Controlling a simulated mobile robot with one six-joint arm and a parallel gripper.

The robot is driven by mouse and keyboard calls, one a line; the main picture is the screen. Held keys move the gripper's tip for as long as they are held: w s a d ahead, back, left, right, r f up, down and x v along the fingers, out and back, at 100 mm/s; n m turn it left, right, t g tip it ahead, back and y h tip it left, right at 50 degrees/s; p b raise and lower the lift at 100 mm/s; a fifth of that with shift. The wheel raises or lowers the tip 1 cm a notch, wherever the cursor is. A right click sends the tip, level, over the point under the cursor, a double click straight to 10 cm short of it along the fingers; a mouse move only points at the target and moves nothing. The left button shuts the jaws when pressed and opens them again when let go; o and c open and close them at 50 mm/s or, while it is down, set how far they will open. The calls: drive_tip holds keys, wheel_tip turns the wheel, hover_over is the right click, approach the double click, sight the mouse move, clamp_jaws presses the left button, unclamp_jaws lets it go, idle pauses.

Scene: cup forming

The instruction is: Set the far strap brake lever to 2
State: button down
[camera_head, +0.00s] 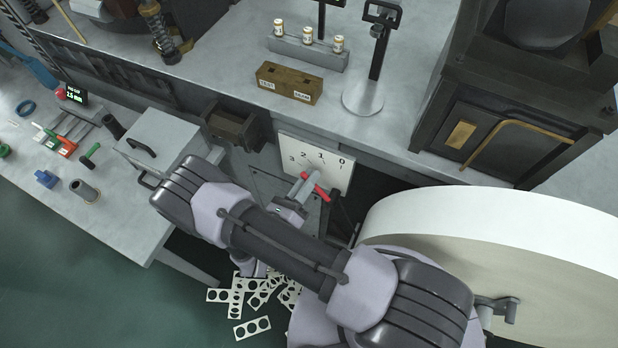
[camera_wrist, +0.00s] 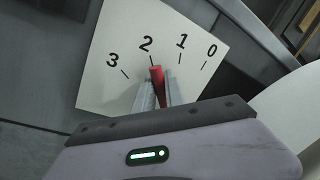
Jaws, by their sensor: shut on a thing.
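The strap brake lever (camera_wrist: 157,74) is red, and its end shows between my fingers in the wrist view. It stands in front of a white dial plate (camera_wrist: 110,88) marked 3, 2, 1, 0 from left to right. In the wrist view the lever's tip lies just below the tick under 2. My gripper (camera_wrist: 159,92) is shut on the lever. My fingers hide part of the lever.
A large pale roll (camera_head: 480,225) stands close on the right of my arm. A small dark open box (camera_head: 232,125) sits left of the dial. Punched scrap strips (camera_head: 252,327) lie on the floor below. The workbench (camera_head: 225,70) edge runs above the dial.

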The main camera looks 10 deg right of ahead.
drive_tip(key=c, duration=1.4)
unclamp_jaws()
drive_tip(key=shift+s, duration=0.1)
drive_tip(key=p+v, duration=0.2)
drive_tip(key=v, duration=1.5)
drive_tip(key=shift+s+a, duration=0.15)
